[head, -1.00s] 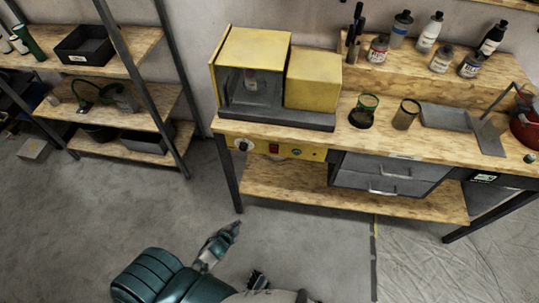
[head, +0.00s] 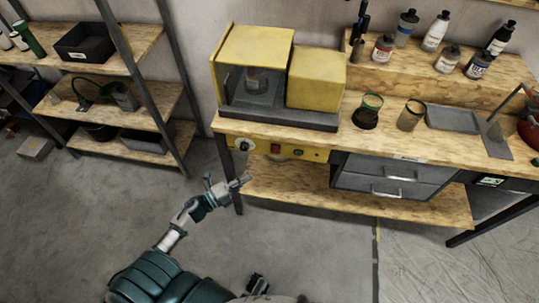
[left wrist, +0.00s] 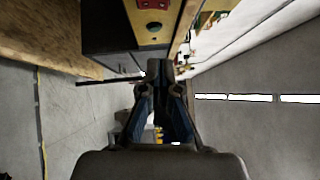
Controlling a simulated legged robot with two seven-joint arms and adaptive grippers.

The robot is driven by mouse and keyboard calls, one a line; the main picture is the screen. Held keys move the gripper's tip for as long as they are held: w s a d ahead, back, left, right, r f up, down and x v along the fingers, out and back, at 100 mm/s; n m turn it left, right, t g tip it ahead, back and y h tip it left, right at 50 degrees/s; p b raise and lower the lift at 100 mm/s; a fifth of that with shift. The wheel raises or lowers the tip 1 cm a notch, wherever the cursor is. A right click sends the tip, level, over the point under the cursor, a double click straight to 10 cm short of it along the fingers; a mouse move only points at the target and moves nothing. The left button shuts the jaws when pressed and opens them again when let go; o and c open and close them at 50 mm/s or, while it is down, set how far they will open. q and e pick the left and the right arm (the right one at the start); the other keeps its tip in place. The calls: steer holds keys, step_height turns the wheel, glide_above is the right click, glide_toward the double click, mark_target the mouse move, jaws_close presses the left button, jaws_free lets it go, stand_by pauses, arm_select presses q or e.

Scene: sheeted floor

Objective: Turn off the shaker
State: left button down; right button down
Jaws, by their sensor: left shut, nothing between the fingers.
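The shaker (head: 313,78) is a yellow machine with a clear-fronted box on the bench; a bottle (head: 256,78) stands inside the box. In the left wrist view the shut fingers (left wrist: 159,70) point toward the yellow panel (left wrist: 150,38), whose red switch (left wrist: 153,4) is partly cut off at the top edge.
The wooden bench (head: 340,135) has a leg just behind my left gripper, drawers (head: 390,177) to the right and a lower shelf (head: 350,205). Cups, a tray (head: 452,119) and several bottles stand on top. A shelf rack (head: 130,60) is at the left. The floor in front is clear.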

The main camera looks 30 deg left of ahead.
arm_select(q)
glide_toward(276, 149)
steer(key=w+d, duration=0.2)
steer(key=d, duration=0.2)
steer(key=w, duration=0.3)
steer(key=shift+w+a, duration=0.25)
steer(key=shift+w, duration=0.1)
steer(key=shift+w+a+r, duration=0.1)
steer(key=shift+w+r, duration=0.05)
steer(key=shift+w, duration=0.05)
steer(key=shift+s, duration=0.1)
